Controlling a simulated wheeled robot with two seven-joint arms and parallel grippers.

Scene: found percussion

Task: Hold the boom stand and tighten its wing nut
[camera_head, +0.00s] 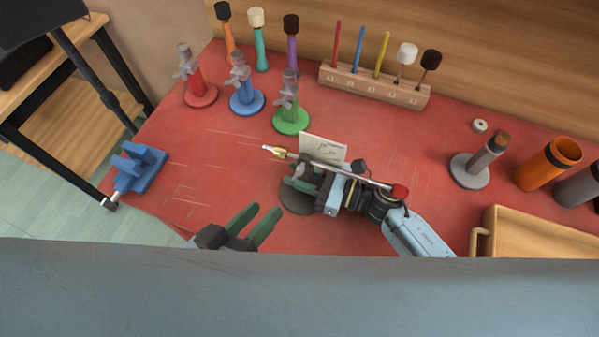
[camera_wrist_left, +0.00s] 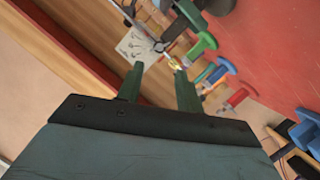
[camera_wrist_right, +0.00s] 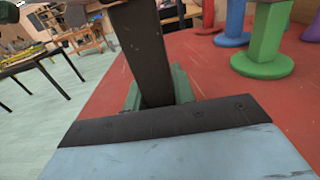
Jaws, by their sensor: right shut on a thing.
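My left gripper (camera_head: 256,222) is open and empty, below and left of the stand. Its fingers are apart from the wing nut.
Red (camera_head: 199,93), blue (camera_head: 246,101) and green (camera_head: 291,118) stands are behind. A white card (camera_head: 323,148) is just behind the rod. A blue clamp (camera_head: 140,168) is at the left edge. A grey stand (camera_head: 470,170) and wooden tray (camera_head: 540,232) are right. The red tabletop's left-middle is clear.

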